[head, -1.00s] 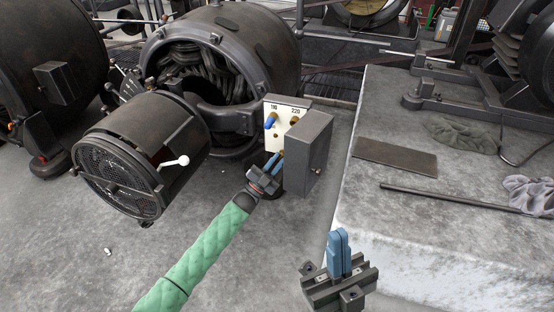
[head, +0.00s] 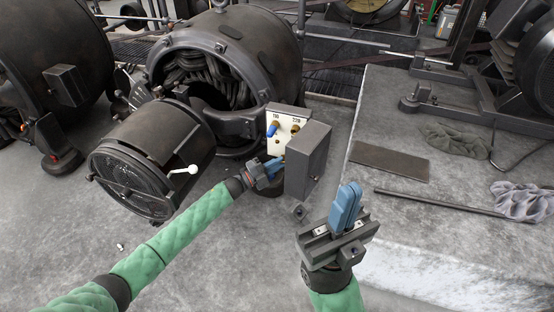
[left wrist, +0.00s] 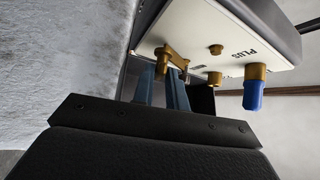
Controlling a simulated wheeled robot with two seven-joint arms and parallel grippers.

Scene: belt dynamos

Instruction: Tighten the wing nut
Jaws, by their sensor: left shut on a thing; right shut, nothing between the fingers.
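A brass wing nut (left wrist: 174,58) sits on a stud of the white terminal panel (head: 282,145), seen in the left wrist view. My left gripper (head: 279,163) reaches up to the panel's lower part, its blue fingers shut on the wing nut; the fingers also show in the left wrist view (left wrist: 163,76). In the head view the wing nut is mostly hidden by the fingers. A blue-capped terminal (head: 272,130) and bare brass terminals are on the same panel. My right gripper (head: 347,200) is shut and empty, in front of the stone block and apart from the panel.
The grey open box door (head: 308,160) stands just right of the panel. A round perforated cover with a white-knobbed lever (head: 182,171) is at the left. The pale stone block (head: 420,240) at right carries a plate (head: 390,160), a rod (head: 438,202) and rags.

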